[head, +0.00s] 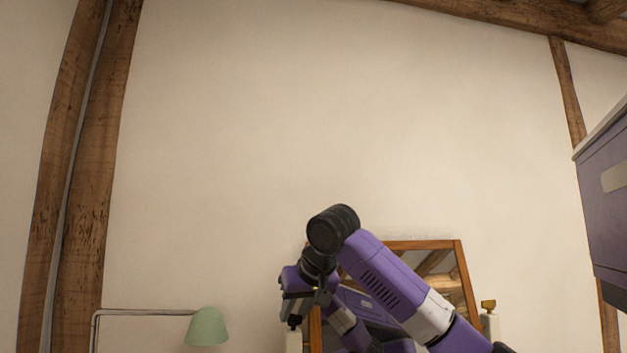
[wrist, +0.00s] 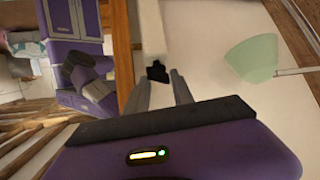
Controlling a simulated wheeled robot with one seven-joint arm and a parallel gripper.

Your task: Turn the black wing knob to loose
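The black wing knob (wrist: 158,71) shows in the wrist view on a pale post (wrist: 151,30) beside the mirror's wooden frame. My gripper (wrist: 160,78) is open, with one grey fingertip on each side of the knob. A narrow gap seems to show on the right; I cannot tell whether the left finger touches it. In the head view my gripper (head: 294,310) points down above the left pale post (head: 293,342), at the mirror's left edge. The knob cannot be made out clearly there against the dark gripper.
The wood-framed mirror (head: 458,262) stands behind my arm. A green lamp shade (head: 206,327) hangs from an arm at lower left. A purple-grey cabinet (head: 608,185) juts in at right.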

